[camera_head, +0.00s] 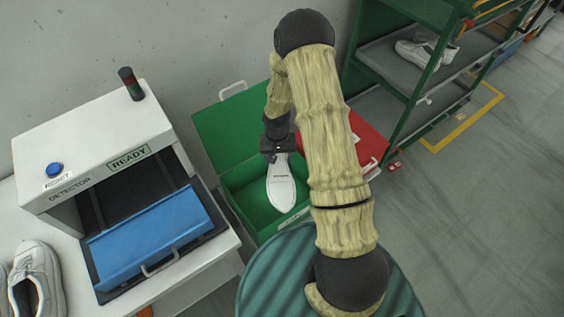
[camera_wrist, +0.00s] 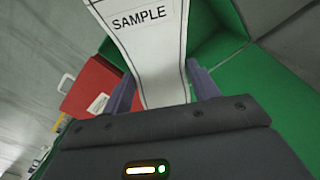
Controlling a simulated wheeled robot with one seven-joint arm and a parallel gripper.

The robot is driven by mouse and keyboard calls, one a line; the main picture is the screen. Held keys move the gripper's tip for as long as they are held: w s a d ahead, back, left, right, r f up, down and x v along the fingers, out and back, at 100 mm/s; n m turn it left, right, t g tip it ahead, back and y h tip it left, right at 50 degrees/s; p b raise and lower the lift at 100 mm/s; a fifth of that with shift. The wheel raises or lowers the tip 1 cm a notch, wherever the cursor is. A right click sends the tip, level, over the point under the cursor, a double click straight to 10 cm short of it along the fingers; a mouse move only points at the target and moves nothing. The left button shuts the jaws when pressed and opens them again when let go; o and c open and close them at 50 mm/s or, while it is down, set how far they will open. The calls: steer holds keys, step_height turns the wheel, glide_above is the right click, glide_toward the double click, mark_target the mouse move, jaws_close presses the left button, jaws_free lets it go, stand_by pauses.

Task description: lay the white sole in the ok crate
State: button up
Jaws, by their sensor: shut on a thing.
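The white sole (camera_head: 281,190) hangs from my gripper (camera_head: 279,150), over the open green crate (camera_head: 238,187). In the wrist view the sole (camera_wrist: 148,50) shows the word SAMPLE and sits between the two fingers of my gripper (camera_wrist: 158,92). The fingers are shut on one end of it. The sole's other end points down toward the crate's inside; whether it touches the crate floor I cannot tell. The green crate wall also shows in the wrist view (camera_wrist: 285,80). The crate's front label is partly hidden and I cannot read it.
A red crate (camera_head: 372,143) stands right of the green one, partly behind my arm. The white detector (camera_head: 92,143) with a blue tray (camera_head: 150,237) stands at left, shoes (camera_head: 36,280) beside it. A green rack (camera_head: 390,75) holds white shoes (camera_head: 428,50).

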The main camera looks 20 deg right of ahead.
steer(key=w+d+f+m+b, duration=0.3)
steer(key=w+f+m+b, duration=0.3)
steer(key=f+m+b, duration=0.5)
steer(key=shift+f+m, duration=0.35)
steer(key=shift+m, duration=0.05)
steer(key=shift+w+d, duration=0.1)
steer(key=shift+w, duration=0.05)
steer(key=shift+f+b, duration=8.6)
steer(key=shift+f, duration=4.4)
